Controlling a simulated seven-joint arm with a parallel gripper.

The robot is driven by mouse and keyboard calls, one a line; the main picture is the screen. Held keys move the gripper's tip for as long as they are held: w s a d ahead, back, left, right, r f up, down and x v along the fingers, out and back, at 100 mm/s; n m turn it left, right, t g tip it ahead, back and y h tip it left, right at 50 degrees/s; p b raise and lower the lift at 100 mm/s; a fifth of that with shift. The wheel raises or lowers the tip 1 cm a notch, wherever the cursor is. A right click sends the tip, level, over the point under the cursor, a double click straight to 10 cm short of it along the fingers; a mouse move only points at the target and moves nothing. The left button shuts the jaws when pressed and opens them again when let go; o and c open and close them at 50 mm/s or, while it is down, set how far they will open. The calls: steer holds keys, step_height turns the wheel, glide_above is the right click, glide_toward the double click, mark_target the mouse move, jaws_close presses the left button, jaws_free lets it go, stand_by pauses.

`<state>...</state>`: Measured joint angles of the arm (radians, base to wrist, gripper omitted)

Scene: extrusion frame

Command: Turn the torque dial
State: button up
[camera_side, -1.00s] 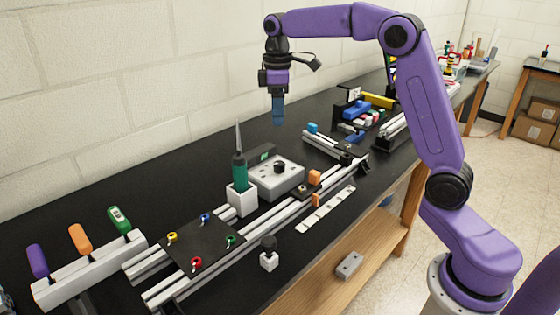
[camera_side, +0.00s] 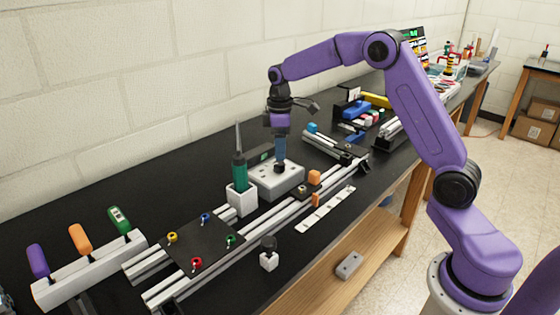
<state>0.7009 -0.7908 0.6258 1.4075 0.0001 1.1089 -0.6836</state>
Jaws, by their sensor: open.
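The torque dial is a dark round knob on top of a grey control box (camera_side: 264,183) in the middle of the black bench. My gripper (camera_side: 280,166) points straight down over the box, with its blue fingers at the dial. The fingers and their shadow hide most of the dial, and I cannot tell whether they touch it. My gripper is open, with the fingers seen edge-on.
A green screwdriver (camera_side: 238,172) stands tip up in a white holder (camera_side: 241,200) just left of the box. Aluminium rails (camera_side: 285,212) run in front. A rack of coloured-handled tools (camera_side: 90,270) lies at the left. A white strip (camera_side: 325,209) lies at the right.

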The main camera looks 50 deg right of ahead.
mark_target(280, 163)
steer(key=shift+f, duration=2.6)
steer(key=c, duration=1)
